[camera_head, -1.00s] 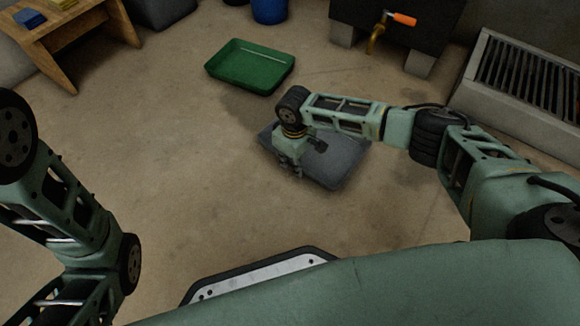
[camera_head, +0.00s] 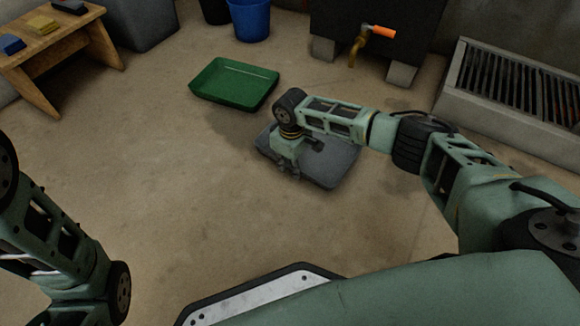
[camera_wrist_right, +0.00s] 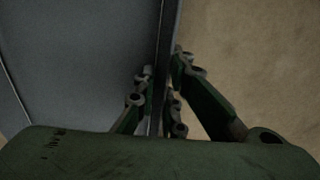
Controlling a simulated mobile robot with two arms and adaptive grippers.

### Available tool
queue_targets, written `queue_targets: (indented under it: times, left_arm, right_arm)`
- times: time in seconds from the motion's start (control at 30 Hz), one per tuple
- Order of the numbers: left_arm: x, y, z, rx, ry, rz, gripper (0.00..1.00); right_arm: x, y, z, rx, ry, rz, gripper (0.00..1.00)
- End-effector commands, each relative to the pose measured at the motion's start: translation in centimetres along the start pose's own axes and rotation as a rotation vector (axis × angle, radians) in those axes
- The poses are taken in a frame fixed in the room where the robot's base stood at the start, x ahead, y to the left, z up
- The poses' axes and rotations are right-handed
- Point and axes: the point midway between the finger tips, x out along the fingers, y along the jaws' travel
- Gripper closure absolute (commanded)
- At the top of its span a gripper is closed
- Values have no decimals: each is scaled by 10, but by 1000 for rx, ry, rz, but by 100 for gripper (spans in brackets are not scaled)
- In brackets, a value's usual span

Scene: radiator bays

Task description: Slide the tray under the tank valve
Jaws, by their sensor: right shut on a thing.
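A dark grey shallow tray (camera_head: 336,165) lies on the floor in the middle of the head view. My right gripper (camera_head: 291,172) is over its near left edge. In the right wrist view the gripper (camera_wrist_right: 158,97) is shut on the rim of the grey tray (camera_wrist_right: 85,55), one finger on each side. The tank valve (camera_head: 375,35), a brass tap with an orange handle, is on the front of the dark tank (camera_head: 420,25), beyond the tray and to its right. My left gripper is out of view; only part of the left arm shows.
A green tray (camera_head: 235,84) lies on the floor, left of and beyond the grey one. A blue bucket (camera_head: 250,18) stands behind it. A wooden bench (camera_head: 60,55) is at the far left, a grated trough (camera_head: 505,95) at the right. Floor between grey tray and tank looks clear.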

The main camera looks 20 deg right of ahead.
Motion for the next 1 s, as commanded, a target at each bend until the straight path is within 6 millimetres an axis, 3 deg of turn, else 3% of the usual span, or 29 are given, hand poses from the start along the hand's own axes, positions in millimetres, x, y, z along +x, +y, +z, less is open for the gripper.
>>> queue_targets:
  times: [0.23, 1.0]
  left_arm:
    - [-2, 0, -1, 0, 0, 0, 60]
    - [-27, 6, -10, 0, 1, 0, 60]
  right_arm:
    - [1, 6, 0, 3, 0, 1, 100]
    - [2, 60, -6, 2, 0, 1, 100]
